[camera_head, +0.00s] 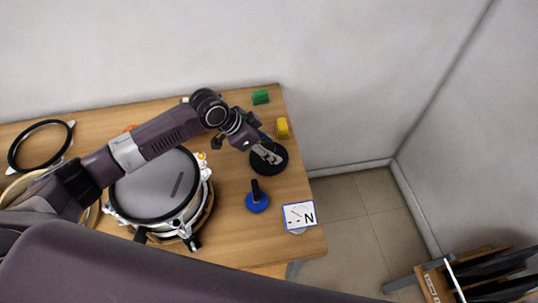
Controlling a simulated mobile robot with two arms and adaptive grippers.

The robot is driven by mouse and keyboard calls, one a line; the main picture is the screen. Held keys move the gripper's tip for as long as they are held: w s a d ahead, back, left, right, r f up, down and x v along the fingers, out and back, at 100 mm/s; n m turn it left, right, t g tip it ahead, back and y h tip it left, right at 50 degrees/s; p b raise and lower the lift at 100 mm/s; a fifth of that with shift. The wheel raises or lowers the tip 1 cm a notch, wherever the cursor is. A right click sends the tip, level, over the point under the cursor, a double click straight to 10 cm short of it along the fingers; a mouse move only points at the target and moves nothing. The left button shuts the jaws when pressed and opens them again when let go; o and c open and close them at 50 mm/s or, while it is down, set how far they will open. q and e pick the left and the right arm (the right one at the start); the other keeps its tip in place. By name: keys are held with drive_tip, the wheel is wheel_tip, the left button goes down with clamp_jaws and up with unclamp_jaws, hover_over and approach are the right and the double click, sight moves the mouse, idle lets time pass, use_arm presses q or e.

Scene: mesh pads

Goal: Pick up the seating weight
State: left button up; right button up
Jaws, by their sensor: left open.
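My left gripper (267,155) reaches in from the left over the right part of the wooden table. Its jaws are open, above or at a round black disc (279,167) that it partly covers. I cannot tell whether they touch it. Which of these two is the seating weight is not clear from this view. My right gripper is not in view.
A drum with a grey head (150,190) stands left of the discs, under my left arm. A black hoop (15,156) lies at the far left. A white card (298,215) marked N is at the right edge.

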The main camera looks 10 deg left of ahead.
use_arm(q)
drive_tip(key=shift+c, duration=0.3)
clamp_jaws()
drive_tip(key=shift+w+r, duration=0.3)
drive_tip(key=shift+r, duration=0.05)
